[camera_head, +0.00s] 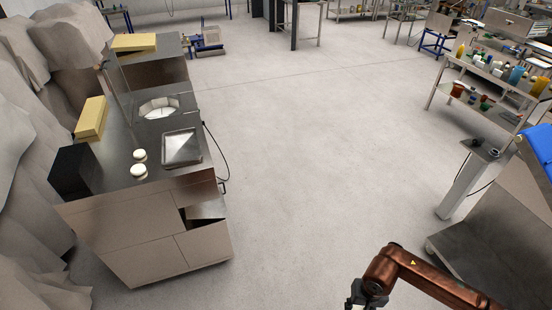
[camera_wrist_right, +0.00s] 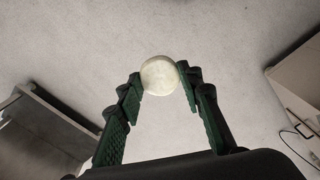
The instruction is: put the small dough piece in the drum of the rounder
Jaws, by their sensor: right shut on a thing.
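My right gripper (camera_wrist_right: 160,84) is shut on a small, round, pale dough piece (camera_wrist_right: 159,75), held between its green fingertips above the floor. In the head view the right gripper (camera_head: 362,298) is at the bottom edge; the dough piece cannot be made out there. A steel machine bench stands far to the left of it. An eight-sided opening with bright walls, which looks like the rounder's drum (camera_head: 159,107), is set in its top. My left gripper is not in view.
Two pale round pieces (camera_head: 139,163) lie on the steel bench (camera_head: 110,185), beside a square metal pan (camera_head: 181,148). Yellow blocks (camera_head: 90,119) stand behind. Open grey floor (camera_head: 300,150) lies between bench and arm. A steel unit (camera_head: 490,225) stands at the right.

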